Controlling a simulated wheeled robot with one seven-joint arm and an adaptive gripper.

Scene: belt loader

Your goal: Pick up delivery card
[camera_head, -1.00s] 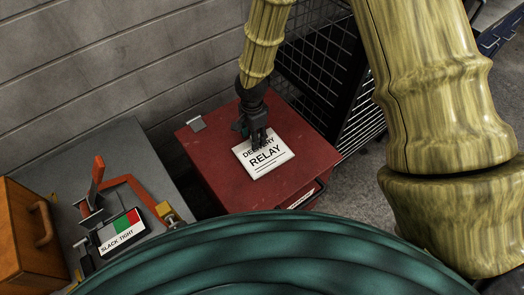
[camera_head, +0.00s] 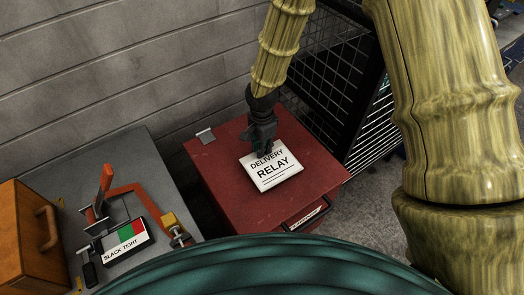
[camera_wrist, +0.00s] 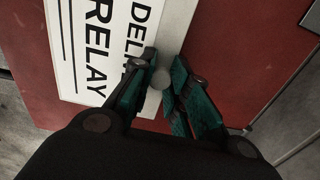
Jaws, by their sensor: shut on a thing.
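The delivery card (camera_head: 272,168) is a white plate printed "DELIVERY RELAY". It is over the top of a red cabinet (camera_head: 225,185); I cannot tell whether it touches the top or is slightly raised. My gripper (camera_head: 265,150) points down at the card's far edge. In the wrist view the card (camera_wrist: 88,50) lies left of the fingers, with part of its first word hidden by a finger. There my gripper (camera_wrist: 163,88) is closed on a pale grey tab with a round end at the card's edge.
A grey bench (camera_head: 75,185) stands at left with an orange lever (camera_head: 105,185), a "SLACK TIGHT" plate (camera_head: 125,242) and a wooden box (camera_head: 30,235). A small metal plate (camera_head: 205,136) is at the cabinet's back corner. A black mesh fence (camera_head: 335,80) stands behind right.

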